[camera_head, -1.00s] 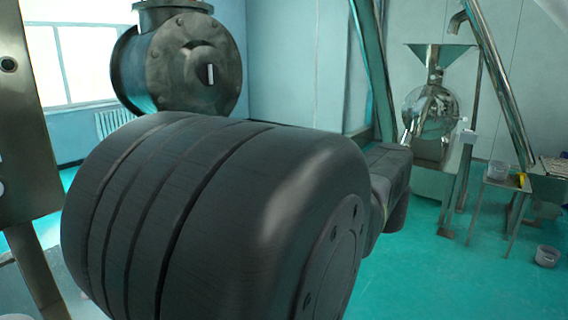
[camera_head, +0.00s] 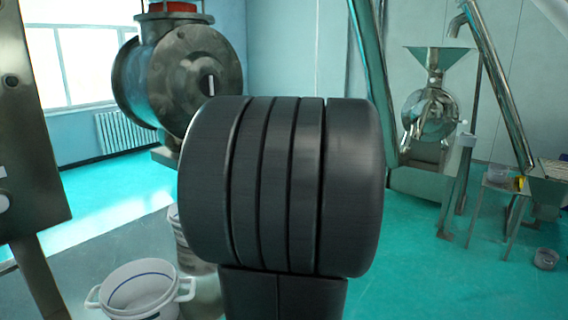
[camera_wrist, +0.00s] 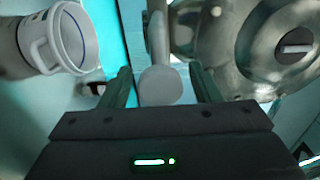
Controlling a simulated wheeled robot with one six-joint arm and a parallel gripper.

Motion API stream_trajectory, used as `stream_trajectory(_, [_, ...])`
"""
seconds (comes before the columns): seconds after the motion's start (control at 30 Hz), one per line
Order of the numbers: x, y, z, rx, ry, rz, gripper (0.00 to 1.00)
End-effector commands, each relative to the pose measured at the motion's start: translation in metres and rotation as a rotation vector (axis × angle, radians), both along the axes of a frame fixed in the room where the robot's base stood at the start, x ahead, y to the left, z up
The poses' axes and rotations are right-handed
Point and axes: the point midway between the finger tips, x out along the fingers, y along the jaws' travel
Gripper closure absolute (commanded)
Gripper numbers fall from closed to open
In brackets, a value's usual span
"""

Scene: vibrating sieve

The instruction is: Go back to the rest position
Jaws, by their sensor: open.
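My gripper (camera_wrist: 162,80) shows in the wrist view, its two dark fingers spread apart. A pale grey, round-ended thing (camera_wrist: 160,87) shows between the fingers, with a gap on both sides; I cannot tell what it is or how far off it lies. The gripper does not show in the head view, where a large black joint of my arm fills the middle and hides what is behind it.
A metal flanged vessel (camera_head: 190,85) stands behind my arm. A white bucket (camera_head: 138,290) is at lower left. A metal control panel (camera_head: 25,140) is at the left edge. A funnel-topped machine (camera_head: 432,110) stands at back right, beside a small table (camera_head: 500,184).

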Motion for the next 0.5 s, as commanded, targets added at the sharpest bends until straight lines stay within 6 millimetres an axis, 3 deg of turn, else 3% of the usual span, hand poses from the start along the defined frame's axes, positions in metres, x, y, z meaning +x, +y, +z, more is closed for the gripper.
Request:
stream_trajectory(0.2, [0.019,0.024,0.004,0.002,0.003,0.002,0.43])
stream_trajectory(0.5, [0.026,0.033,0.001,0.001,0.0,-0.001,0.43])
